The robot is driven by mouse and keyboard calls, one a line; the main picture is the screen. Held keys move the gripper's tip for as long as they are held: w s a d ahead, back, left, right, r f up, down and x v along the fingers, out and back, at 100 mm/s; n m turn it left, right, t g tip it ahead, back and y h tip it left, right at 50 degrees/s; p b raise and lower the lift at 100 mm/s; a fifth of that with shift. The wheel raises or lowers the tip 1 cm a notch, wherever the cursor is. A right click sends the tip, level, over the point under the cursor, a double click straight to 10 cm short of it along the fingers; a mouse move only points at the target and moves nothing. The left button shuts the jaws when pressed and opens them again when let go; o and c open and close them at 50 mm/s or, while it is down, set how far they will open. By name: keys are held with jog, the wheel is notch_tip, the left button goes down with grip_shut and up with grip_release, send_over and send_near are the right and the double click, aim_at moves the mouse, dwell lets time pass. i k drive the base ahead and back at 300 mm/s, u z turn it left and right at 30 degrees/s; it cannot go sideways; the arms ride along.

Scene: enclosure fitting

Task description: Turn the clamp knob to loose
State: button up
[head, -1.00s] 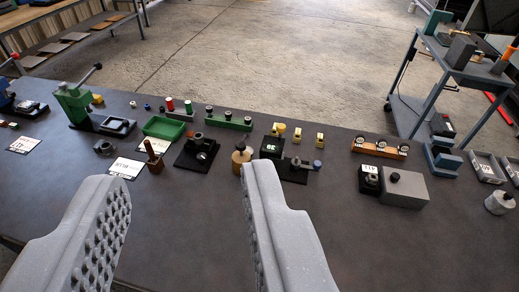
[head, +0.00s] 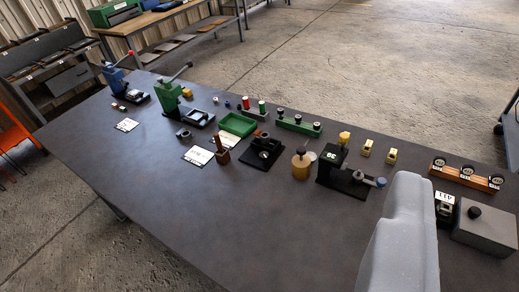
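Which part is the clamp knob I cannot tell for sure. One candidate is a dark fixture (head: 262,151) with a round fitting on a black base, near the middle of the bench. Another is a black fixture (head: 340,184) to its right, with a marked block, a small grey round part and a blue-ended piece (head: 380,182). A grey box (head: 484,226) with a black knob (head: 474,212) stands at the right. Of my gripper (head: 403,235) only one grey finger shows, at the lower right in front of the bench; the other is out of frame. It appears apart from the fixtures.
A wooden cylinder (head: 300,166) stands between the dark fixtures. A green tray (head: 238,124), a green press (head: 167,97) and a blue press (head: 115,79) stand further left. Yellow blocks (head: 391,156) and an orange rack (head: 466,176) line the back right. The bench's (head: 200,215) front left is clear.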

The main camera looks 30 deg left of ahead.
aim_at(264, 156)
jog(key=z, duration=0.1)
jog(key=i, duration=1)
jog(key=u, duration=0.1)
